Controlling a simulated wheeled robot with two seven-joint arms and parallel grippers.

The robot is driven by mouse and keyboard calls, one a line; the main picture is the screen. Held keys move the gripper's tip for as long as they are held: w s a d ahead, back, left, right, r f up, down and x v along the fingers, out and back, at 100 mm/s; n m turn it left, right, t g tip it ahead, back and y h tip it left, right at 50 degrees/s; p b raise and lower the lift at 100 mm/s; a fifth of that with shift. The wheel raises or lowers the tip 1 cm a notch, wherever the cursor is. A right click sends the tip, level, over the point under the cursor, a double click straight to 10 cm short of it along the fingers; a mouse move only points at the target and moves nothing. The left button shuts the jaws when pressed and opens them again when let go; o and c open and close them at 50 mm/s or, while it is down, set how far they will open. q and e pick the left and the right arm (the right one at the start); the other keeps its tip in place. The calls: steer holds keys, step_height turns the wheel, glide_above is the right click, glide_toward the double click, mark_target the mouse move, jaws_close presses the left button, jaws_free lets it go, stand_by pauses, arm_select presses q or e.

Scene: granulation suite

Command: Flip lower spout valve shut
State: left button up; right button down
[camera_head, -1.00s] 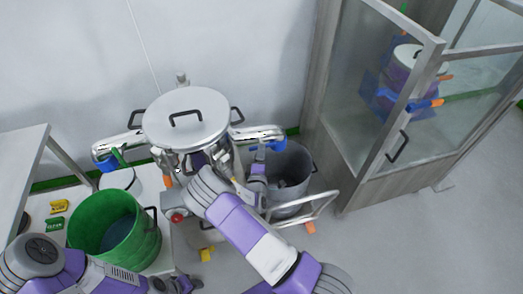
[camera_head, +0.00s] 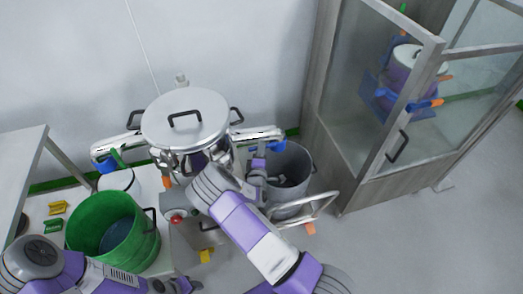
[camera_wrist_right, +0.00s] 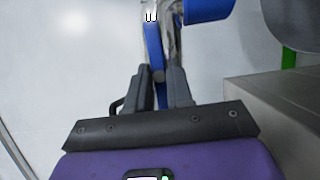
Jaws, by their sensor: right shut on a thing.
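A steel vessel with a round lid (camera_head: 185,118) stands against the wall. A spout (camera_head: 255,133) with a blue end (camera_head: 276,146) reaches out on its right side, and another (camera_head: 125,143) with a blue end (camera_head: 106,164) on its left. My right gripper (camera_head: 258,170) is below the right spout, partly hidden by my arm. In the right wrist view its fingers (camera_wrist_right: 161,88) are shut on a blue valve lever (camera_wrist_right: 154,50) beside a shiny metal pipe (camera_wrist_right: 174,40). My left gripper (camera_head: 176,286) is at the bottom edge, its fingers unclear.
A grey bin (camera_head: 290,168) stands on a trolley (camera_head: 318,205) under the right spout. A green bucket (camera_head: 118,228) and a white container (camera_head: 120,180) are at the left. A glass-doored cabinet (camera_head: 370,110) is at the right. Open floor lies in front of it.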

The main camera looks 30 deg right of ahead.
steer(key=shift+d+r+m+g+y+b, duration=0.1)
steer(key=shift+m+g+y+b, duration=0.3)
steer(key=shift+m+y, duration=1.35)
steer(key=shift+d+r+m+g+y+b, duration=0.1)
steer(key=shift+m+y+b, duration=0.6)
steer(key=shift+m, duration=2)
steer(key=shift+d+r+m+g+y+b, duration=0.15)
steer(key=shift+m+y+b, duration=0.4)
steer(key=shift+m+y, duration=1.2)
steer(key=shift+s+a+m+h, duration=0.1)
steer(key=shift+m+h, duration=0.3)
steer(key=shift+m, duration=0.2)
steer(key=c, duration=1)
jaws_free()
steer(key=shift+c, duration=0.2)
